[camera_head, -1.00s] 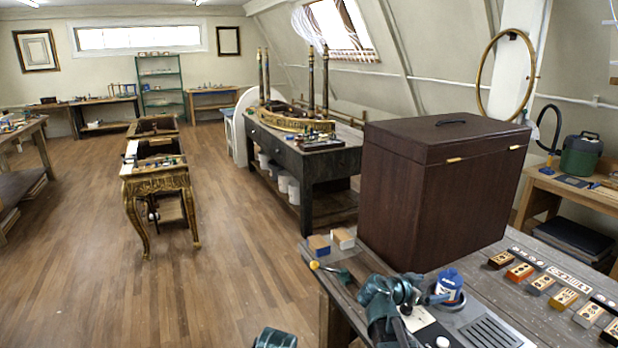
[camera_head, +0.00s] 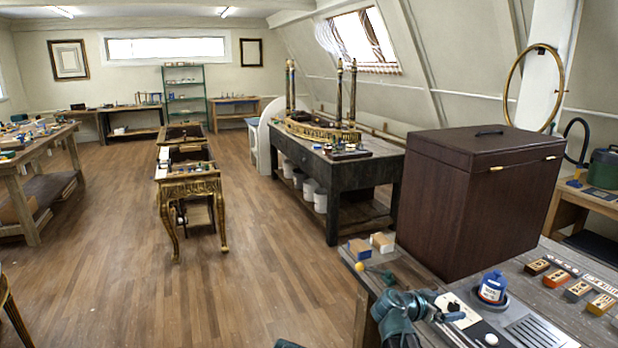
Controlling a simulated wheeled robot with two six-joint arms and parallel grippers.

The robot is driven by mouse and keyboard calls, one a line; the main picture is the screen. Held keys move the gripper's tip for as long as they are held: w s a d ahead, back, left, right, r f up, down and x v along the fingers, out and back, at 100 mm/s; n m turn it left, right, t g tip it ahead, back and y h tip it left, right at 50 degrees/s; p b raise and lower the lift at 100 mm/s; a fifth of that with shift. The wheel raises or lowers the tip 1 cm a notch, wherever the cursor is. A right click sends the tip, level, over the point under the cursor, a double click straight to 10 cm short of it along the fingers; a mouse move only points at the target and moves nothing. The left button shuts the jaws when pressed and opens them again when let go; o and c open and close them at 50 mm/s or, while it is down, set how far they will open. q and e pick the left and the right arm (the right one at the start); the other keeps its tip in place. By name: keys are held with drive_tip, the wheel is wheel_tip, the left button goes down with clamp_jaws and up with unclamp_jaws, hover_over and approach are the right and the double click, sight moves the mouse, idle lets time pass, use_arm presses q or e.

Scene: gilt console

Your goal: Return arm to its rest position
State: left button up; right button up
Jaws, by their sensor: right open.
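My right gripper (camera_head: 447,309) is at the bottom right, over the near part of the grey workbench (camera_head: 405,268). It is open and holds nothing. A blue bottle (camera_head: 493,288) with a white label stands upright in a dark round holder to the right of the gripper, with a gap between them. A teal part of my body only just shows at the bottom edge; my left gripper is not in view.
A large dark wooden box (camera_head: 470,205) stands on the bench behind the gripper. Several small labelled blocks (camera_head: 555,279) lie to the right. A yellow-ended tool (camera_head: 362,267) lies left. Open wooden floor (camera_head: 255,290) lies left of the bench.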

drive_tip(key=s+a+f+n+g+y, duration=0.2)
drive_tip(key=s+a+f+n+y, duration=0.1)
drive_tip(key=s+a, duration=0.4)
drive_tip(key=s+a+f+n+g+y, duration=0.2)
drive_tip(key=s+a+f+n+y, duration=0.2)
drive_tip(key=s+a+n, duration=0.3)
drive_tip(key=s+a+f+n+g+y, duration=0.2)
drive_tip(key=s+a+f+n, duration=0.4)
drive_tip(key=a, duration=0.9)
drive_tip(key=s+y, duration=0.1)
drive_tip(key=s, duration=0.1)
drive_tip(key=shift+s+a+y, duration=0.25)
drive_tip(key=shift+s+y, duration=0.1)
drive_tip(key=shift+y, duration=0.05)
